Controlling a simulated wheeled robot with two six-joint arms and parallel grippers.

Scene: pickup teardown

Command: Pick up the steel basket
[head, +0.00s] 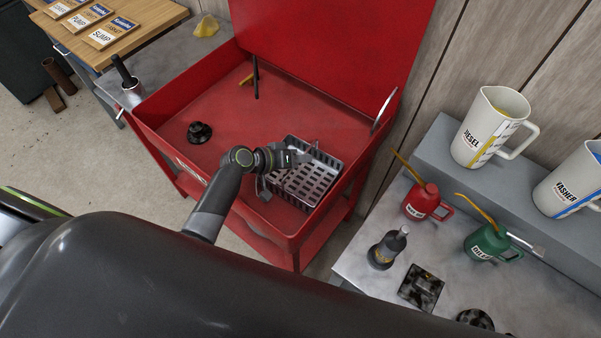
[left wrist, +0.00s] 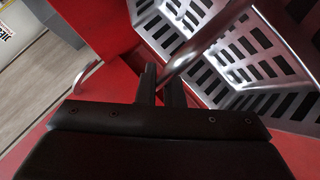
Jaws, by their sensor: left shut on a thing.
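The steel basket (head: 306,182) is a slotted metal tray in the right front part of the red parts washer tub (head: 270,225). In the left wrist view its slotted walls (left wrist: 250,50) fill the upper right. My left gripper (head: 283,158) is at the basket's left rim in the head view. In the left wrist view the left gripper's fingers (left wrist: 174,88) are shut on a thin steel bar, which looks like the basket's handle (left wrist: 205,38). I cannot tell whether the basket is clear of the tub floor. My right gripper is not in view.
A black round part (head: 199,132) lies in the tub. The red lid (head: 330,40) stands open behind. On the right, a grey bench holds a diesel jug (head: 487,127), a red oil can (head: 421,202), a green oil can (head: 489,243) and a dark bottle (head: 387,249).

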